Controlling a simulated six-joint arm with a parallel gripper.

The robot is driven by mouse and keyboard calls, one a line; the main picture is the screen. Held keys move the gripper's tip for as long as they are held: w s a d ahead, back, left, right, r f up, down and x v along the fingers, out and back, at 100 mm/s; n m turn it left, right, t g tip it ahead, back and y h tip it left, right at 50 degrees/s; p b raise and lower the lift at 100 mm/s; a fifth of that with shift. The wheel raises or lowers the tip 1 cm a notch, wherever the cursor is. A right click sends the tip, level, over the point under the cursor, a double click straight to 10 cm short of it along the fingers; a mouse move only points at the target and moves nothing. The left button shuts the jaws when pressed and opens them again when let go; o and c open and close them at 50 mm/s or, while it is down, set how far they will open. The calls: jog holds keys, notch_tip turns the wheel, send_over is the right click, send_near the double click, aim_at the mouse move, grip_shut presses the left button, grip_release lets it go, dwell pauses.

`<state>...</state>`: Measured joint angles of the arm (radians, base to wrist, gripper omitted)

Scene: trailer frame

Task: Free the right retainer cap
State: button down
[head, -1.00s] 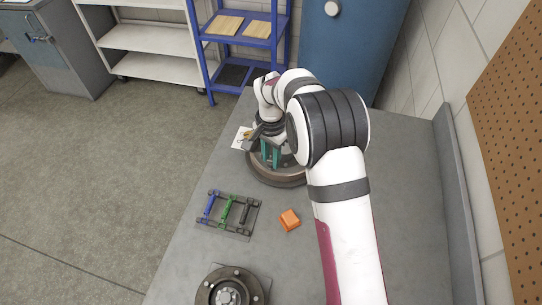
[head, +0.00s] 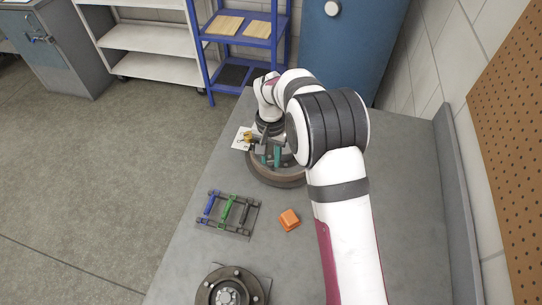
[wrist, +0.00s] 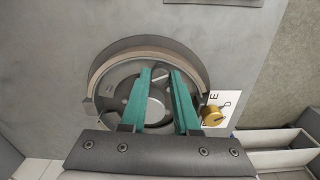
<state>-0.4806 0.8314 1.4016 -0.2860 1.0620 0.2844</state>
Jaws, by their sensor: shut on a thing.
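A round brake drum assembly (head: 268,176) stands at the far end of the table. In the wrist view its curved brown shoe (wrist: 140,47) arcs around dark inner parts. My gripper (head: 270,161) is over the assembly. In the wrist view the teal fingers of my gripper (wrist: 161,72) reach into it, shut on a small grey part (wrist: 160,76) between the tips. I take that part for the retainer cap, but its shape is mostly hidden. A brass knob-like piece (wrist: 212,115) is right of the fingers, over a white lettered card (wrist: 228,99).
A rack with blue, green and black tools (head: 228,214) lies on the table (head: 405,220) nearer me. An orange block (head: 289,220) is beside it. A second hub assembly (head: 232,290) is at the near edge. The right part of the table is clear.

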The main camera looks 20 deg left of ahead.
aim_at(271, 161)
jog(key=n, duration=1.3)
jog(key=shift+s, duration=0.1)
jog(key=shift+n, duration=0.4)
jog(key=c, duration=0.6)
grip_release()
jog(key=shift+c, duration=0.2)
jog(key=shift+r, duration=0.15)
notch_tip(271, 161, up, 16)
jog(key=shift+f, duration=0.2)
